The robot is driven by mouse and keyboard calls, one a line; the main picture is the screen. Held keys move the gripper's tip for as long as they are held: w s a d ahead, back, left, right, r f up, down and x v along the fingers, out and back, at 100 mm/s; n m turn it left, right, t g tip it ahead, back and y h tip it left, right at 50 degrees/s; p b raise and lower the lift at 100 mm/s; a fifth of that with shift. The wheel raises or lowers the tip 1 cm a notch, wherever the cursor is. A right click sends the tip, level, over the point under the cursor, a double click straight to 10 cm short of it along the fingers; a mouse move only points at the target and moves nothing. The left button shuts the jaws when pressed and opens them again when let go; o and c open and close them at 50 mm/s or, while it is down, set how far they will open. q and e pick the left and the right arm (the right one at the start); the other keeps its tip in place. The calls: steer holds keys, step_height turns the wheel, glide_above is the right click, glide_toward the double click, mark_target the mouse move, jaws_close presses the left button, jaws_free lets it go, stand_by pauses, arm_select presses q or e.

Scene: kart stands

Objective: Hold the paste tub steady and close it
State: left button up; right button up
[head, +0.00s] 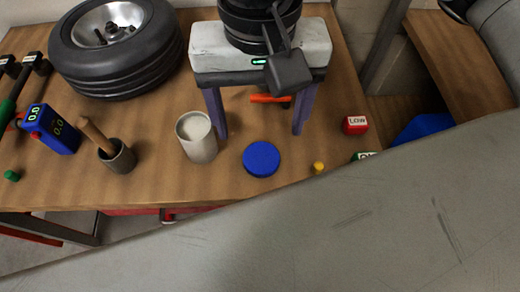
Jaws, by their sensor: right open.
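The paste tub (198,146) is a pale grey cylinder standing upright on the wooden bench, its top open and whitish paste showing inside. A round blue lid (261,160) lies flat on the bench to the right of the tub, apart from it. My right gripper (260,134) points down over the bench behind the lid, its two purple fingers wide apart with nothing between them. Its left finger is close to the tub's right side; I cannot tell if they touch. My left gripper is not in view.
A wheel with a black tyre (115,50) lies at the back left. A cup with a wooden handle (118,157) and a blue gauge (52,129) stand left of the tub. A yellow piece (318,168) and a red LOW block (355,125) are at the right. A large grey surface covers the foreground.

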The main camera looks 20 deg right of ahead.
glide_above(261, 157)
step_height(261, 157, down, 5)
steer(key=shift+s+a+f, duration=0.1)
steer(key=shift+s+a, duration=0.05)
steer(key=shift+f+p, duration=0.2)
steer(key=shift+p, duration=0.15)
steer(key=f, duration=0.2)
steer(key=f+p, duration=0.1)
steer(key=shift+d+f, duration=0.2)
steer(key=shift+f, duration=0.65)
steer(key=c, duration=1.1)
